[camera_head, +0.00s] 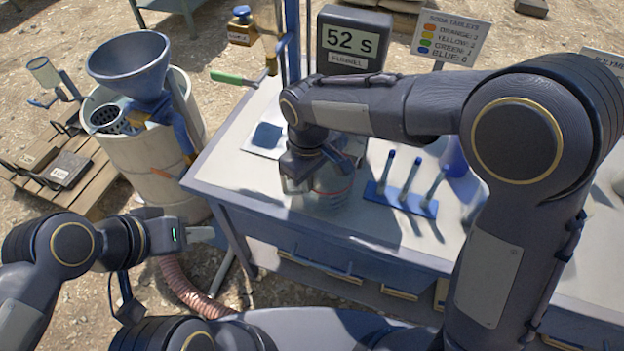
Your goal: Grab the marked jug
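A clear jug (333,188) with a reddish line around it stands on the table (250,205) near its front left part. Any other marking on it is too small to read. My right gripper (312,180) reaches down over the jug from above and hides part of it. Its fingers overlap the jug in the picture, and I cannot tell whether they grip it. My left gripper (203,234) is in front of the table's left corner, off the tabletop and away from the jug. Its fingertips point right, and I cannot tell whether they are apart.
A blue rack (402,199) with upright rods stands right of the jug. A display reading 52 S (352,40) and a soda tablets sign (447,38) stand behind. A barrel (150,155) with a funnel (128,65) is left of the table. A corrugated hose (190,290) lies below.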

